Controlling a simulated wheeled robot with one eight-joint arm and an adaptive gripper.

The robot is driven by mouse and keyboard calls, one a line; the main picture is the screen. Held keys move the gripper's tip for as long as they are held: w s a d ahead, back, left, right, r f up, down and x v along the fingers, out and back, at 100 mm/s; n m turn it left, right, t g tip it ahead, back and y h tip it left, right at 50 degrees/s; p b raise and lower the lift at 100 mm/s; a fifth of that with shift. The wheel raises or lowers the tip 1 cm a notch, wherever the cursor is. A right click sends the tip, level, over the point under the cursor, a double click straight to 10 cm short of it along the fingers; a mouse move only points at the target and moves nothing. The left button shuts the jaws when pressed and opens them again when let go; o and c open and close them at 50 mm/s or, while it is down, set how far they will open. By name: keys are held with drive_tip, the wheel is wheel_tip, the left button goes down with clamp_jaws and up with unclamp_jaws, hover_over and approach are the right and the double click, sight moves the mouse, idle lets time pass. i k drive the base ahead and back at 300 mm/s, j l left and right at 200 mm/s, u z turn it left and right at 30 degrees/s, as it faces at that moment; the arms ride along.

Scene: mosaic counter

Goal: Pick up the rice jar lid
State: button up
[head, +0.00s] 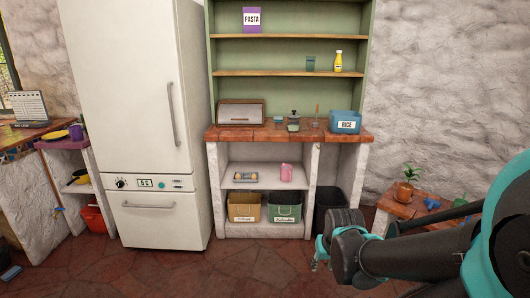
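My gripper (317,262) is low in front of the shelving unit, below and apart from the jar. Small teal finger parts show at its end, partly hidden by the dark wrist. I see nothing held, but whether the fingers are open or shut is unclear.
A glass jar with a dark lid (293,121) and a bread box (240,112) share the counter. A dark bin (329,207) stands beneath its right end. A low table (405,207) with a potted plant is at right. The floor in front is mostly clear.

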sight(290, 115)
drive_tip(key=i+j, duration=0.1)
drive_tip(key=i, duration=0.35)
drive_tip(key=i+j+z, duration=0.1)
drive_tip(key=i, duration=0.3)
drive_tip(key=i+j, duration=0.2)
drive_tip(key=i, duration=0.25)
drive_tip(key=i+j+z, duration=0.1)
drive_tip(key=i, duration=0.35)
